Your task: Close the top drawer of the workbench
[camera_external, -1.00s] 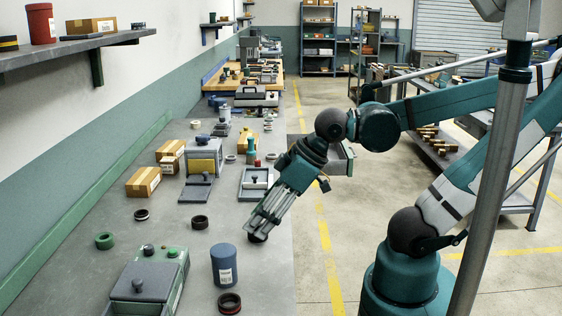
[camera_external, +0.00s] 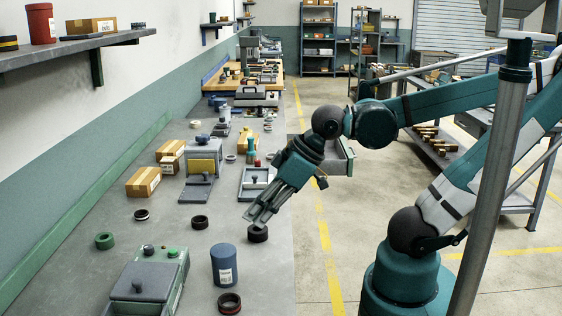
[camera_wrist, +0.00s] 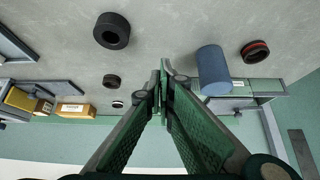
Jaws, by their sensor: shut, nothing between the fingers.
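The workbench (camera_external: 267,285) runs away along the left wall with a grey top. An open drawer (camera_external: 348,162) sticks out from its right side, partly hidden behind my wrist and forearm. My gripper (camera_external: 254,220) is shut and empty, pointing down over the right part of the bench top, nearer the camera than the drawer. Its fingertips are close to a black ring (camera_external: 258,236); I cannot tell if they touch it. In the wrist view the fingers (camera_wrist: 161,88) meet over the bench top, and the drawer cannot be made out there.
A blue cylinder (camera_external: 224,265), a black ring with a red band (camera_external: 229,303) and a grey-green box with buttons (camera_external: 148,283) stand near the front. Cardboard boxes (camera_external: 144,182) and small trays lie further back. The floor right of the bench is clear up to my base.

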